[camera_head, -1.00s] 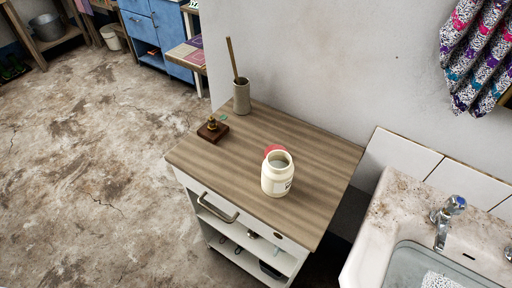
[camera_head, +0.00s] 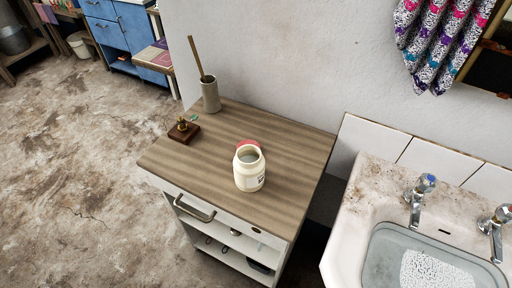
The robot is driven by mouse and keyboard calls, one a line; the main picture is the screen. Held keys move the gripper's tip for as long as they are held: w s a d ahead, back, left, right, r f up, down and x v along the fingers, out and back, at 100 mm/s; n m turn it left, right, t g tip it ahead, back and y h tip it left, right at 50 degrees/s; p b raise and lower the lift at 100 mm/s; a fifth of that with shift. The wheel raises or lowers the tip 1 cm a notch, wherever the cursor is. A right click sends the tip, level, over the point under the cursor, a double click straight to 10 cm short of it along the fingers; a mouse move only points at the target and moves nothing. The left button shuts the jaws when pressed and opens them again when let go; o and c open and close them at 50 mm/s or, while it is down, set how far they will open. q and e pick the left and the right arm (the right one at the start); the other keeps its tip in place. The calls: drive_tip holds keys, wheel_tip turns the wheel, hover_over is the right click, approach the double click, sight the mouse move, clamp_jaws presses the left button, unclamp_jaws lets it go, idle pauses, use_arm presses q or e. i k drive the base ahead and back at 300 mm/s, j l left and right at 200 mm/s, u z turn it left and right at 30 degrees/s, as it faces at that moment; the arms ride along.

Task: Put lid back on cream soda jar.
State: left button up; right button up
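An open cream-white jar (camera_head: 249,170) stands upright on the wooden top of a small cabinet. Its mouth is uncovered and a dark label shows partly at its right side. A red round thing (camera_head: 247,144), which looks like the lid, lies just behind the jar and is mostly hidden by it. I cannot tell whether the two touch. Neither of my grippers is in view.
The cabinet top (camera_head: 215,185) is clear around the jar. A holder (camera_head: 210,97) with a wooden stick and a brown block (camera_head: 184,132) with a small brass-coloured piece stand on its far left. A stone sink (camera_head: 345,225) with taps is at right.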

sight(249, 162)
drive_tip(key=i+j+z, duration=0.15)
drive_tip(key=j+z, duration=0.2)
drive_tip(key=i+j, duration=0.3)
drive_tip(key=j, duration=0.25)
drive_tip(key=k+j, duration=0.15)
drive_tip(key=j, duration=0.25)
drive_tip(key=k+j, duration=0.1)
drive_tip(key=j, duration=0.3)
drive_tip(key=k+j, duration=0.15)
drive_tip(key=j, duration=0.25)
